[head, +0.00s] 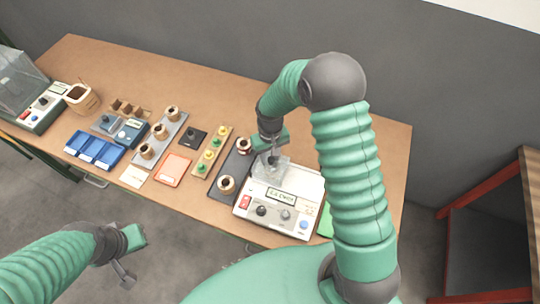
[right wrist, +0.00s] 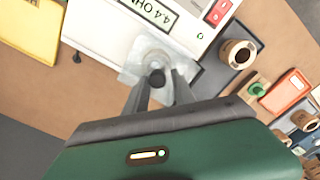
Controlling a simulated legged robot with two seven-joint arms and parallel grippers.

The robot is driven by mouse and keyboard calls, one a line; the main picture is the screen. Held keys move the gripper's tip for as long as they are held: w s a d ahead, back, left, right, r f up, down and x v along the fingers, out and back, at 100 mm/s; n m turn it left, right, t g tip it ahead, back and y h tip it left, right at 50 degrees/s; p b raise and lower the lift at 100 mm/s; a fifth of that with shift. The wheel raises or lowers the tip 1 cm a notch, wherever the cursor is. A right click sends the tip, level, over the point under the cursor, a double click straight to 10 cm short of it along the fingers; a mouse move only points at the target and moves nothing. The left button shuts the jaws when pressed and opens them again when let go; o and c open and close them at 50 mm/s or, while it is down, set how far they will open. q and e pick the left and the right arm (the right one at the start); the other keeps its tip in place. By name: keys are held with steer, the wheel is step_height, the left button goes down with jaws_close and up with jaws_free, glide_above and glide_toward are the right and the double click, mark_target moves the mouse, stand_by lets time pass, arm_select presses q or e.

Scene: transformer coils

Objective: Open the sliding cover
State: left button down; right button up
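The white meter (head: 251,214) sits near the right end of the table, its display showing in the head view. A clear sliding cover (head: 284,174) lies over its back left part, with a dark knob that shows in the right wrist view (right wrist: 157,78). My right gripper (head: 272,153) is above the cover. In the right wrist view its two fingers (right wrist: 162,84) stand apart on either side of the knob, with a gap at the right finger. Firm contact is not visible. My left gripper (head: 124,277) hangs in front of the table, away from everything; its opening is unclear.
An orange tray (head: 173,170) and blue bins (head: 94,150) lie further left. The table's back strip is clear.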

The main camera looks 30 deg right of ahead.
steer(key=shift+d, duration=0.1)
steer(key=c, duration=0.5)
steer(key=shift+d, duration=0.2)
jaws_close()
steer(key=shift+s, duration=0.1)
steer(key=shift+a, duration=0.1)
